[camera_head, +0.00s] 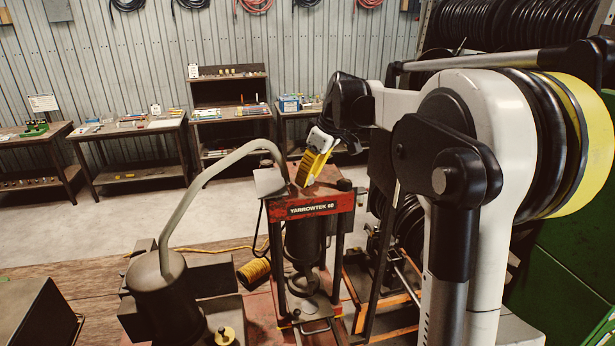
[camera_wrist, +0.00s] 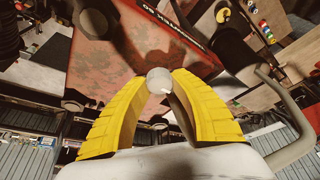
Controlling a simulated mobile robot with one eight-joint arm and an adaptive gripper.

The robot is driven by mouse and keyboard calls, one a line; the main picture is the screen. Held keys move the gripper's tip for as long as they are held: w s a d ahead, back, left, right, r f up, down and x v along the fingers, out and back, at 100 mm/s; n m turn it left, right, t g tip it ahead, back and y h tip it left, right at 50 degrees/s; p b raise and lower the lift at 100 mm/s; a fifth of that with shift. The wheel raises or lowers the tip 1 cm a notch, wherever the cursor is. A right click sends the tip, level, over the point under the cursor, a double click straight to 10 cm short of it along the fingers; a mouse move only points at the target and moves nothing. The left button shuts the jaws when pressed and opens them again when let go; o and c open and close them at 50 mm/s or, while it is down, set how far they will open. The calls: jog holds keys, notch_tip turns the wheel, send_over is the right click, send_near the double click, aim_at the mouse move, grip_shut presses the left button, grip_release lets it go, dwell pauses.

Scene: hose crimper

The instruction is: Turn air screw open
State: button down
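The red press head marked "YARROWTEK 60" (camera_head: 314,209) stands in the middle of the head view. My gripper (camera_head: 308,184) points down at its top. In the wrist view, a small pale round knob (camera_wrist: 159,80), which looks like the air screw, shows between the yellow fingertips of my gripper (camera_wrist: 161,82). The fingertips flank the knob on both sides and appear to touch it. The worn red top plate (camera_wrist: 125,45) lies beyond it. In the head view my fingers hide the knob.

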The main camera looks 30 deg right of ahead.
jog(key=shift+m, duration=0.4)
jog(key=m+h+b, duration=0.1)
jog(key=m+b, duration=0.1)
jog(key=shift+f+m+t, duration=0.1)
jog(key=shift+m+t, duration=0.3)
jog(key=m+h+b, duration=0.1)
jog(key=m+h, duration=0.1)
jog(key=m, duration=0.3)
jog(key=shift+b, duration=0.3)
jog(key=m+g+h+b, duration=0.1)
jog(key=m+h, duration=0.1)
jog(key=m, duration=0.2)
jog(key=shift+m, duration=0.4)
jog(key=m+g+h, duration=0.1)
jog(key=m, duration=0.3)
jog(key=shift+m, duration=0.4)
jog(key=c, duration=1.1)
grip_release()
jog(key=shift+g, duration=0.3)
